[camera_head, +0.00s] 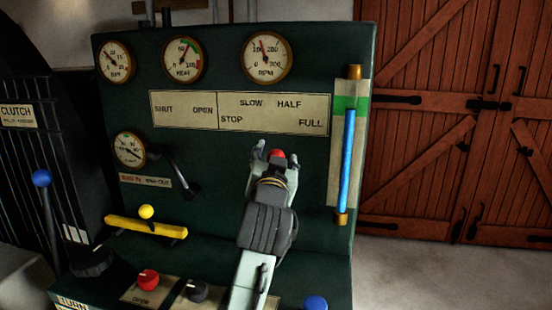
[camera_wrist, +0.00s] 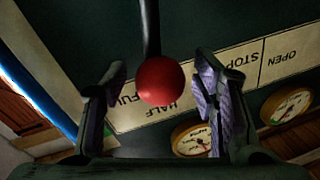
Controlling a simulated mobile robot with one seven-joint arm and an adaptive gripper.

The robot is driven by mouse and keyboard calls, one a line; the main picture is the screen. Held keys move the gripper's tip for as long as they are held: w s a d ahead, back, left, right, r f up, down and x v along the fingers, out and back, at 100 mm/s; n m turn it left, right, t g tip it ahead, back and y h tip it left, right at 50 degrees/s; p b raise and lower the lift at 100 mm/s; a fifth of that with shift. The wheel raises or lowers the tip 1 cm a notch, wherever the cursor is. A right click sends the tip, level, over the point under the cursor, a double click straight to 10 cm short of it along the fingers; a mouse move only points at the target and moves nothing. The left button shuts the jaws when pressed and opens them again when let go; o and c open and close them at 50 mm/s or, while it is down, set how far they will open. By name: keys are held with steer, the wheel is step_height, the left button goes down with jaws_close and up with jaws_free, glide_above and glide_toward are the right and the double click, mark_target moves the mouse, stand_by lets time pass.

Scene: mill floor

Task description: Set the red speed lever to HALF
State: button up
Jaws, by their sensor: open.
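The red ball knob (camera_head: 277,153) of the speed lever shows just below the speed plate (camera_head: 273,113), which reads STOP, SLOW, HALF, FULL. In the wrist view the knob (camera_wrist: 161,81) hangs on a dark shaft (camera_wrist: 150,28) and overlaps the plate near the inverted words HALF and FULL. Perspective keeps me from telling its exact setting. My gripper (camera_head: 276,155) is open, with one finger on each side of the knob. In the wrist view gaps show between the knob and both fingers (camera_wrist: 163,85). In the head view my arm hides the shaft and pivot.
A blue sight tube (camera_head: 348,160) stands right of my gripper. A dark lever (camera_head: 180,172) and a yellow bar (camera_head: 145,227) lie to the left. A red knob (camera_head: 148,280), a dark knob (camera_head: 197,290) and a blue knob (camera_head: 315,303) line the lower ledge. Gauges (camera_head: 266,57) sit above.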

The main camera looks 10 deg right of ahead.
steer(key=s+a, duration=0.1)
steer(key=s, duration=0.6)
steer(key=shift+s+f, duration=0.2)
steer(key=shift+f, duration=0.1)
steer(key=shift+a, duration=0.1)
